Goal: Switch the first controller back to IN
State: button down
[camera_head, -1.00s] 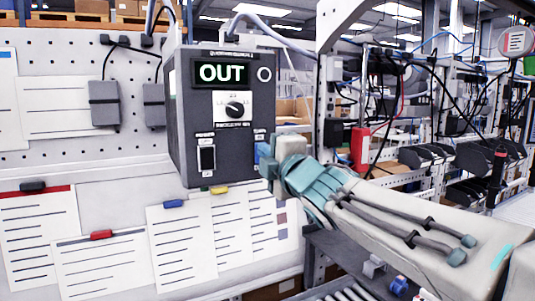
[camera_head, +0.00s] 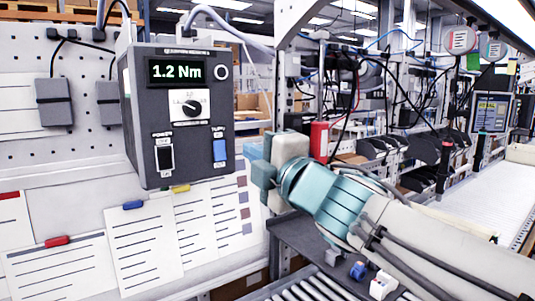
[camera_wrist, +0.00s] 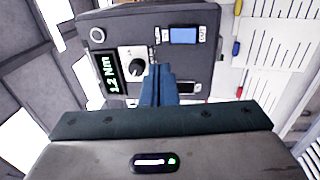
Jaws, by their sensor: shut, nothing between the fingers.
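The dark grey controller box (camera_head: 200,135) hangs on the left in the head view. Its display (camera_head: 176,72) reads "1.2 Nm". A dial (camera_head: 190,107) sits below the display. A blue rocker switch (camera_head: 219,151) is at its lower right, and a black-and-white power rocker (camera_head: 164,155) is at its lower left. In the wrist view the box appears turned, with the blue rocker (camera_wrist: 183,36) at the top. My gripper (camera_head: 262,172) is shut and empty, to the right of the box and apart from the blue rocker in the head view. Its closed fingers (camera_wrist: 157,78) point toward the panel.
A white pegboard with paper sheets (camera_head: 150,245) held by coloured clips stands behind and below the box. A second device with a screen (camera_head: 490,112) is far right. Shelving with cables and bins (camera_head: 375,148) fills the back. A roller conveyor (camera_head: 310,290) lies below my arm.

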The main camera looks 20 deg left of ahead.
jog(key=shift+r+v, duration=0.15)
jog(key=shift+v, duration=0.5)
jog(key=shift+r+v, duration=0.15)
jog(key=shift+v, duration=0.5)
jog(key=w+d+f+m+t+h, duration=0.1)
jog(key=w+d+f+m+h, duration=0.2)
jog(key=d+f+m+h, duration=0.45)
jog(key=w+d+f+m+t+h, duration=0.1)
jog(key=w+d+f+m+h, duration=0.3)
jog(key=d+f+m, duration=0.6)
jog(key=s+d+f+m+g+h, duration=0.2)
jog(key=s+d+f+m+g, duration=0.3)
jog(key=s+f, duration=0.4)
jog(key=s+d+f+m+g+h, duration=0.1)
jog(key=s+d+f+m+g, duration=0.4)
jog(key=s+d+f+m, duration=0.1)
jog(key=s+d+f, duration=0.1)
jog(key=s+f, duration=0.1)
jog(key=s, duration=0.1)
jog(key=shift+d+f+g+h, duration=0.3)
jog(key=shift+d+f+h, duration=0.05)
jog(key=shift+d+f, duration=0.05)
